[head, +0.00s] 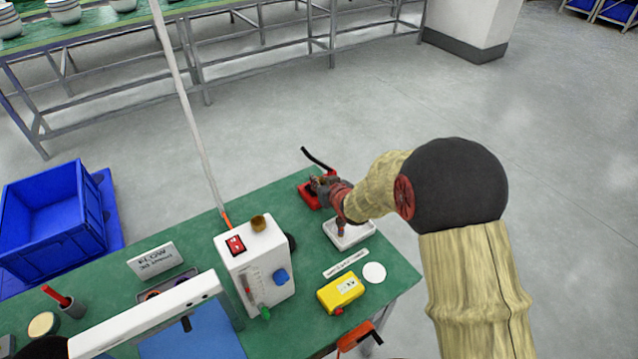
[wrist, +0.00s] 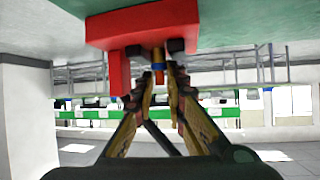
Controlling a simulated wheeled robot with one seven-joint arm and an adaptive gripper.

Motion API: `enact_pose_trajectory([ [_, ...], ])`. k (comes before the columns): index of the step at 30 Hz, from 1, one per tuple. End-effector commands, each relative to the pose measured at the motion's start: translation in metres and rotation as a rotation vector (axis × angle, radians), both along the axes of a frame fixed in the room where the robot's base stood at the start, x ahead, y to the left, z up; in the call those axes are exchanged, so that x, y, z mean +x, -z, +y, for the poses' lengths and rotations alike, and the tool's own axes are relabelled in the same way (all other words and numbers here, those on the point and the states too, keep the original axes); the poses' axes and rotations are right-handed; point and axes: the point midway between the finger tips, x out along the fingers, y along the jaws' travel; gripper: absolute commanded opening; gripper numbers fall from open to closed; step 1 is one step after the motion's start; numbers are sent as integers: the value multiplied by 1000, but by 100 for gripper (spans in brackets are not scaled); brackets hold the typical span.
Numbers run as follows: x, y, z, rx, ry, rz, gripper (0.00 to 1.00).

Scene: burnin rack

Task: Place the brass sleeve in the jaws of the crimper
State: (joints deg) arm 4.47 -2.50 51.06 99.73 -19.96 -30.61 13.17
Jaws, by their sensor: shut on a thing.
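The red crimper (head: 309,193) stands at the far edge of the green bench, with a black handle sticking up. In the wrist view its red body (wrist: 150,25) fills the top, with two dark jaw blocks below it. My gripper (head: 325,186) is at the crimper and partly covers it. In the wrist view its fingertips (wrist: 165,76) close on a small piece, which I take as the brass sleeve (wrist: 158,53). Its brass-coloured part lies between the dark jaw blocks, with blue and orange bands below. Whether it touches the jaws I cannot tell.
A white tray (head: 357,238) lies just nearer than the crimper, under my wrist. A white box with a red switch (head: 248,270) stands left of it. A yellow device (head: 340,293) and a white disc (head: 374,273) lie nearer. A blue bin (head: 52,218) stands at the left.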

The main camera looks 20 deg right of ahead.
Motion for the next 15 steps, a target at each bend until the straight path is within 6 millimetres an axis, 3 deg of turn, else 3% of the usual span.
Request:
enact_pose_trajectory([
  [7,0,4,0,0,0,0,0],
  [8,0,4,0,0,0,0,14],
  [15,-1,4,0,0,0,2,28],
])
